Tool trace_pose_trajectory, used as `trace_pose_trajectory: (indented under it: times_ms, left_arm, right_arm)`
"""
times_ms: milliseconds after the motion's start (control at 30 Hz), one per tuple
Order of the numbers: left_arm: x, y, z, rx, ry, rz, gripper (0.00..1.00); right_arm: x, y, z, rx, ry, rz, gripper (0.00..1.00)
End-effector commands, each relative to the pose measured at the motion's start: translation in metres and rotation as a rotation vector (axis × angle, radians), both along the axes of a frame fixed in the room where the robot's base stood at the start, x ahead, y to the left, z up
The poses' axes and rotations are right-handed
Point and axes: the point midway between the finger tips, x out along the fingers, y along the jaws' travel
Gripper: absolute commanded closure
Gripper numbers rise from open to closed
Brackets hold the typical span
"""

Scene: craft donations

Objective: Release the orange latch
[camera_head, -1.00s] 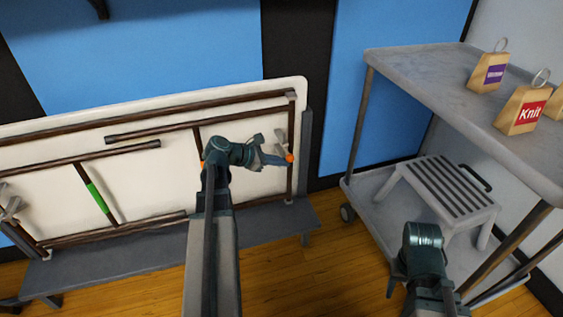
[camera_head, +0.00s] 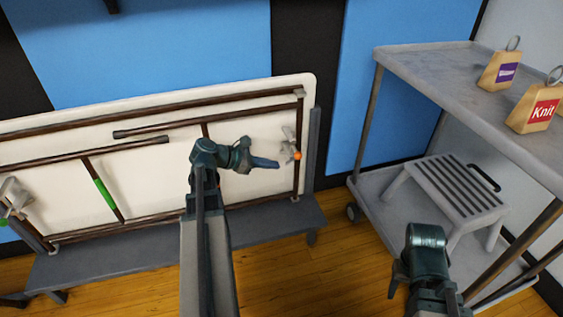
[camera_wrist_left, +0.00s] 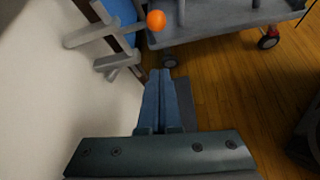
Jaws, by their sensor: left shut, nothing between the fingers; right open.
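The orange latch is a small orange ball knob (camera_head: 297,156) beside grey lever pieces, at the right end of the folded table's white underside (camera_head: 150,165). In the left wrist view the orange knob (camera_wrist_left: 156,20) and grey levers (camera_wrist_left: 92,36) lie beyond my fingertips. My left gripper (camera_head: 277,164) is shut and empty, just left of the knob and apart from it. It also shows in the left wrist view (camera_wrist_left: 163,72), fingers together. My right gripper (camera_head: 397,280) is open and empty, low in front of the cart.
A grey bench (camera_head: 265,222) runs below the table. A green band (camera_head: 106,195) and another grey latch (camera_head: 15,192) are further left. The grey cart (camera_head: 377,120) at right holds tagged paper bags (camera_head: 500,70) above and a step stool (camera_head: 457,190) below.

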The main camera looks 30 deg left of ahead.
Motion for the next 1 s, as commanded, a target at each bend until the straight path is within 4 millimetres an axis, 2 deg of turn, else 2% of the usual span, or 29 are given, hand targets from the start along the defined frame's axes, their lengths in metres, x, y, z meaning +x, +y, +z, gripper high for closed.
trace_pose_trajectory:
  times_ms: [33, 100, 300, 1000]
  left_arm:
    - [-0.007, 0.005, 0.009, 0.0, 0.0, 0.002, 1.0]
    - [-0.014, 0.01, 0.013, 0.001, -0.001, 0.003, 1.0]
    - [-0.026, 0.018, 0.019, 0.0, 0.0, 0.001, 1.0]
    - [-0.028, 0.016, 0.019, 0.009, 0.001, -0.011, 1.0]
  right_arm:
    - [0.0, 0.0, 0.009, 0.0, 0.0, 0.0, 0.5]
    - [0.0, 0.0, 0.013, 0.0, 0.001, 0.0, 0.5]
    - [0.0, 0.0, 0.019, 0.0, 0.001, 0.001, 0.5]
    - [0.0, 0.0, 0.02, 0.0, 0.001, 0.001, 0.5]
